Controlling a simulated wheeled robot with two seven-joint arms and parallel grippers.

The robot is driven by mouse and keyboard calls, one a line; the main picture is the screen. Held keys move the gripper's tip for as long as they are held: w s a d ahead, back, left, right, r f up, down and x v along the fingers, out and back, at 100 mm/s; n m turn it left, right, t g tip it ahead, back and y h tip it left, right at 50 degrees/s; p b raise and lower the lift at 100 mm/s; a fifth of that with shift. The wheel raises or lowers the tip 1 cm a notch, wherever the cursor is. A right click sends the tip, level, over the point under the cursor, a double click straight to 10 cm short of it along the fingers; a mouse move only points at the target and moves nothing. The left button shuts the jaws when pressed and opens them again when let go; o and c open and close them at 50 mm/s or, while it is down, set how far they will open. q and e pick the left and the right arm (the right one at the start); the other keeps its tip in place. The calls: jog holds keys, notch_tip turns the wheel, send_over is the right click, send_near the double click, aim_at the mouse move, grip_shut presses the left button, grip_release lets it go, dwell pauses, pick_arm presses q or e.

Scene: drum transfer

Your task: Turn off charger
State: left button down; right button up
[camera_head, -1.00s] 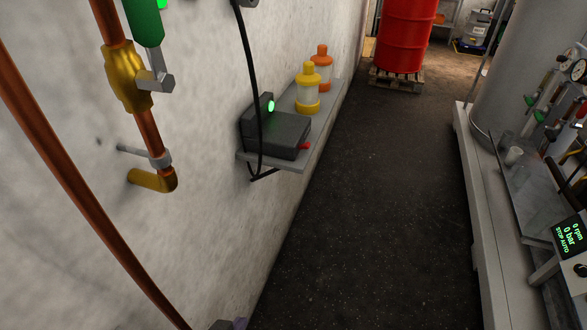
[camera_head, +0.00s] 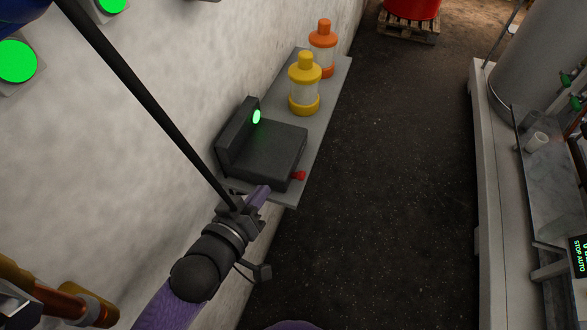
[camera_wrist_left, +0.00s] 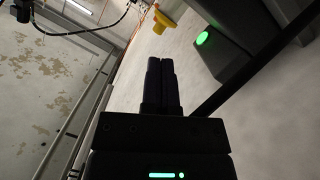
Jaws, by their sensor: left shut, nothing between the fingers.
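The charger (camera_head: 262,150) is a dark grey box with an upright back panel. A round green light (camera_head: 256,117) glows on that panel, and a red switch (camera_head: 299,175) sticks out at its front right. My left gripper (camera_head: 262,193) is shut and empty, just in front of the charger and left of the red switch. In the left wrist view the closed fingers (camera_wrist_left: 161,80) point upward, with the charger (camera_wrist_left: 232,45) and its lit green light (camera_wrist_left: 202,38) to their right. The red switch is not visible there. My right gripper is not in view.
The charger stands on a grey wall shelf (camera_head: 326,100) with a yellow-capped bottle (camera_head: 304,88) and an orange-capped bottle (camera_head: 322,45) behind it. A black cable or rod (camera_head: 150,105) slants in front of the wall. The dark floor (camera_head: 400,180) to the right is clear.

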aim_at(298, 176)
pick_arm(q)
jog(key=x, duration=0.3)
jog(key=b+x, duration=0.1)
jog(key=x, duration=0.2)
jog(key=b+x, duration=0.1)
jog(key=x, duration=0.3)
jog(key=shift+f, duration=0.3)
jog(key=shift+s+d+f+b, duration=0.15)
jog(key=shift+d+f+b, duration=0.15)
jog(key=shift+f, duration=0.25)
jog(key=shift+s+d+f+b, duration=0.15)
jog(key=shift+d+f+b, duration=0.15)
jog(key=shift+f, duration=0.3)
jog(key=shift+d+f, duration=0.25)
jog(key=shift+f, duration=0.15)
jog(key=shift+s, duration=0.1)
